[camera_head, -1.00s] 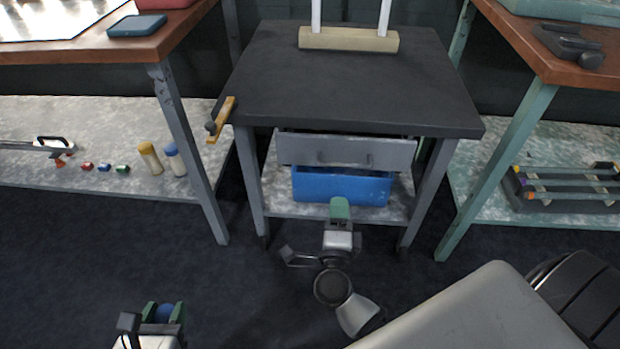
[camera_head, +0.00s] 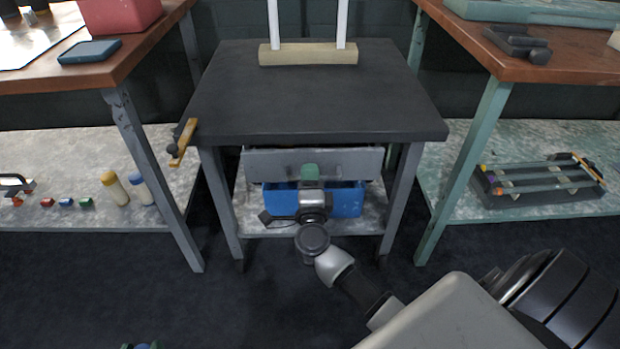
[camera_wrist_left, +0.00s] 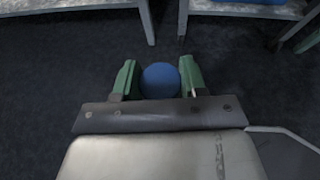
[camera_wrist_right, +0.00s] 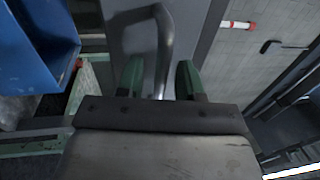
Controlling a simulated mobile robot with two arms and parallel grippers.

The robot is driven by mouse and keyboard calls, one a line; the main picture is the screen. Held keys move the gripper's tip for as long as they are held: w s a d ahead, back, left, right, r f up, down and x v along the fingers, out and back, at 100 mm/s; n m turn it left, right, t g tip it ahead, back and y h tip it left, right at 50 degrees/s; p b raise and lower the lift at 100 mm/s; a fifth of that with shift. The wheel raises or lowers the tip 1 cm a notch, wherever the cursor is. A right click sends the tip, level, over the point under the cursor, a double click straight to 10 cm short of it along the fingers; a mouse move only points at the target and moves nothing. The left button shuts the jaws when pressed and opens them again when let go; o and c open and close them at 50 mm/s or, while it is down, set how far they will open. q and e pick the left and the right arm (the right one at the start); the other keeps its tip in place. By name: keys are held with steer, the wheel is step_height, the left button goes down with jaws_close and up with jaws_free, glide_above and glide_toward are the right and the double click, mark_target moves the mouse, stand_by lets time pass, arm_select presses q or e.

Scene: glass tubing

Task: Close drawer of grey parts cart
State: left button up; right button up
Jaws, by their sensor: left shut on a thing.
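The grey parts cart (camera_head: 310,100) has a dark top and a grey drawer (camera_head: 350,163) under it. The drawer front stands a little out, with a dark gap above it. My right gripper (camera_head: 310,172) is in front of the drawer's middle and hides its handle in the head view. In the right wrist view my right gripper (camera_wrist_right: 160,80) is open, its green fingers on either side of the curved grey handle (camera_wrist_right: 165,40), with gaps visible. My left gripper (camera_wrist_left: 160,80) is shut on a blue round-ended thing (camera_wrist_left: 160,82), low above the floor and away from the cart.
A blue bin (camera_head: 345,200) sits on the cart's lower shelf below the drawer. A yellow-handled tool (camera_head: 184,142) hangs at the cart's left edge. Wooden-topped benches stand left (camera_head: 120,62) and right (camera_head: 560,62). Dark floor in front is clear.

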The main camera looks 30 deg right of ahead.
jaws_close()
arm_select(q)
steer(key=shift+r+p, duration=0.35)
steer(key=shift+s, duration=0.1)
arm_select(e)
steer(key=x, duration=0.3)
steer(key=shift+d+f, duration=0.1)
steer(key=shift+f, duration=0.15)
